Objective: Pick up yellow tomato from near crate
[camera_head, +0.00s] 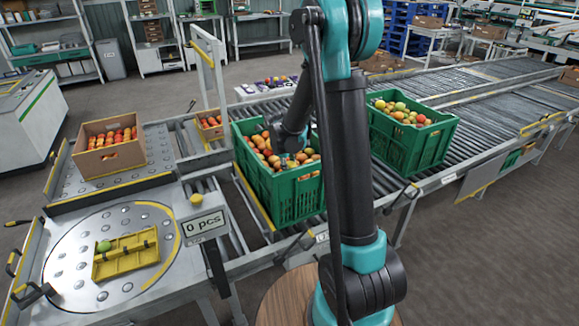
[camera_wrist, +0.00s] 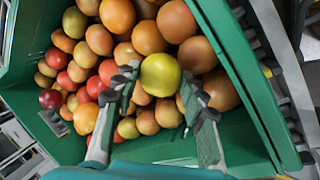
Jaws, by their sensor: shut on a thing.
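The near green crate (camera_head: 296,203) stands on the roller conveyor, filled with red, orange and yellowish tomatoes. My gripper (camera_wrist: 160,84) is inside this crate in the wrist view, its two fingers on either side of a yellow tomato (camera_wrist: 161,73). The gripper is shut on this tomato. The tomato is at the top of the pile, among orange tomatoes. In the head view my arm reaches down over the crate and hides part of it, and I cannot make out the held tomato there. The crate's green wall (camera_wrist: 252,75) runs close to the right of the fingers.
A second green crate (camera_head: 404,141) of tomatoes stands to the right. A yellow tray (camera_head: 125,257) holding one green tomato lies on the round plate (camera_head: 70,262) at left, beside a counter reading "0 pcs" (camera_head: 205,224). A cardboard box (camera_head: 100,160) of tomatoes is behind it.

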